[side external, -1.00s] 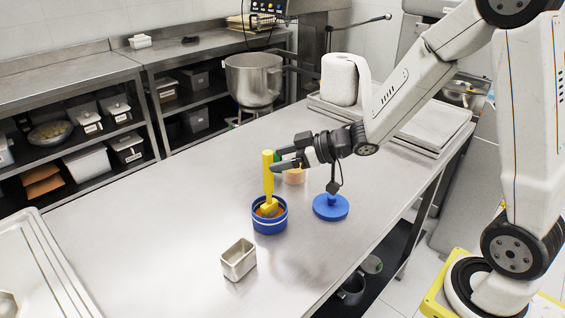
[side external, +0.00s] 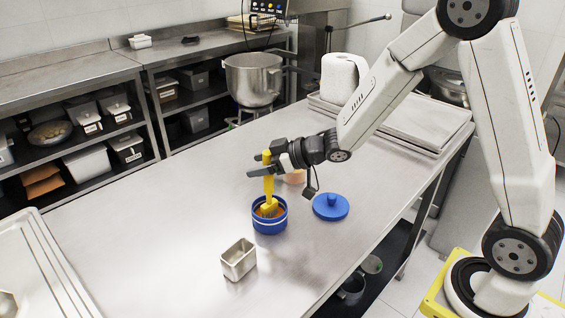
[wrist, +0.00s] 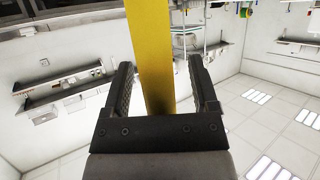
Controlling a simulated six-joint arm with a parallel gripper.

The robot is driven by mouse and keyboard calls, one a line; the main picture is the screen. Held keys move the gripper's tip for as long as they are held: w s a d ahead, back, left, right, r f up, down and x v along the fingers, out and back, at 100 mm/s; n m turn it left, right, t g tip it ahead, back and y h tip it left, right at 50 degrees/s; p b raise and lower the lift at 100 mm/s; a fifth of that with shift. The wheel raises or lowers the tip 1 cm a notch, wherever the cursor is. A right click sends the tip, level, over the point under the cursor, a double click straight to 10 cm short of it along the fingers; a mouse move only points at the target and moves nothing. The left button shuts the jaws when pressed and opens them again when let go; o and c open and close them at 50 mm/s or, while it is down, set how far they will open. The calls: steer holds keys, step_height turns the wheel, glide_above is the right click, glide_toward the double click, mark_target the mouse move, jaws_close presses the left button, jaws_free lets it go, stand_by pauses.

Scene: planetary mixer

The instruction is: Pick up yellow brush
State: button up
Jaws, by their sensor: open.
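The yellow brush (side external: 268,188) stands upright in a blue pot (side external: 270,223) in the side external view, with its head down inside the pot. My gripper (side external: 258,166) is open around the upper part of the brush handle, one finger on each side. In the wrist view the yellow handle (wrist: 152,60) runs up between the two open fingers of my gripper (wrist: 163,85), with gaps showing on both sides. The pot's contents look orange and are partly hidden by the brush.
A blue lid (side external: 331,207) with a knob lies right of the pot. A small metal tin (side external: 239,260) stands in front. A pinkish object (side external: 294,177) is partly hidden behind my gripper. A paper roll (side external: 340,79) stands at the back. The table's left part is clear.

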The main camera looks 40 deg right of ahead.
stand_by(0.4)
jaws_close()
steer(key=shift+r, duration=0.1)
step_height(320, 180, up, 10)
stand_by(1.0)
stand_by(0.4)
